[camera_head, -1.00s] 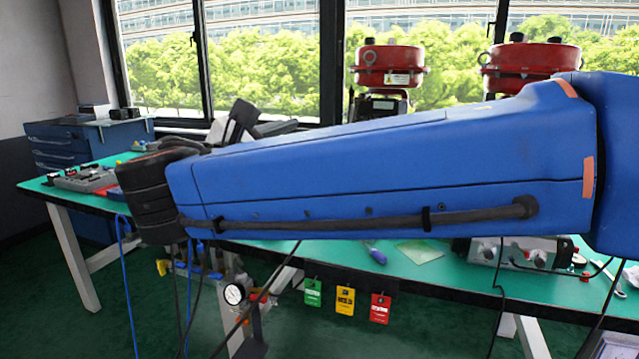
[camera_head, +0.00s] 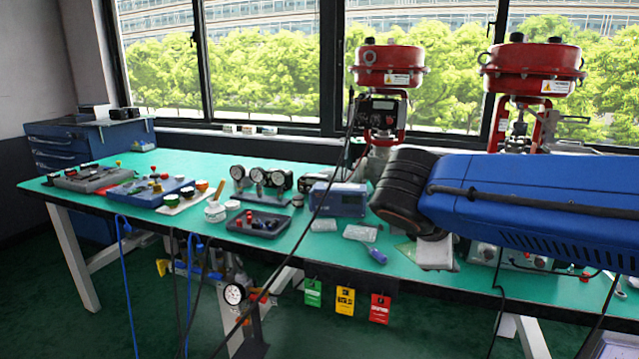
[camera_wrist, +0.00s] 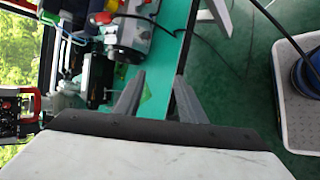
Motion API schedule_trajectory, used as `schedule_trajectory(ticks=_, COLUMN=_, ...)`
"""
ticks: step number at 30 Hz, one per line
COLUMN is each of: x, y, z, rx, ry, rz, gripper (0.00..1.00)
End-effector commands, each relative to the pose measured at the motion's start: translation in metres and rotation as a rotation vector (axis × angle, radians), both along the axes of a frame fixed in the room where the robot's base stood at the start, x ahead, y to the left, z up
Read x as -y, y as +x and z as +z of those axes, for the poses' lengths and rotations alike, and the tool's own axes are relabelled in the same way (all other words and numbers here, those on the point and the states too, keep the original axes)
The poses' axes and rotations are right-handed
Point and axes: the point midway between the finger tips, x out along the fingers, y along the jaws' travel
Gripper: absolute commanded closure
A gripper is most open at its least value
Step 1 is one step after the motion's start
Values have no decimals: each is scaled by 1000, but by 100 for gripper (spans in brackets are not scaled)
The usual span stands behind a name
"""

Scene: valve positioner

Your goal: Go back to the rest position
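My blue arm reaches in from the right in the head view, its black wrist over the right part of the green bench (camera_head: 300,246). A grey-white part of my gripper's body shows below the wrist there, but its fingers cannot be made out. In the wrist view my gripper (camera_wrist: 157,95) shows two grey fingers standing apart with a gap between them. Nothing is held between them. The bench edge and the green floor show beyond the fingertips.
Two red-topped valve actuators (camera_head: 388,66) (camera_head: 533,68) stand behind the bench. A blue box instrument (camera_head: 338,199), gauges (camera_head: 257,175) and trays sit on the bench. Three tags (camera_head: 345,301) hang at its front edge. A blue cabinet (camera_head: 75,150) stands at the left.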

Motion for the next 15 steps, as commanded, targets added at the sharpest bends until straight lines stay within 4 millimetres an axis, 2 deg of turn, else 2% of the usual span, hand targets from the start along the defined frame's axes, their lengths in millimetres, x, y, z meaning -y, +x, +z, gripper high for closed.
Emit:
schedule_trajectory(ticks=1, x=13, y=-11, z=-11, rx=-3, ry=57, rz=-50, gripper=63)
schedule_trajectory(ticks=6, x=37, y=-45, z=-49, rx=-5, ry=257, rz=-206, gripper=63)
schedule_trajectory(ticks=15, x=52, y=-100, z=-103, rx=48, ry=613, rz=-509, gripper=63)
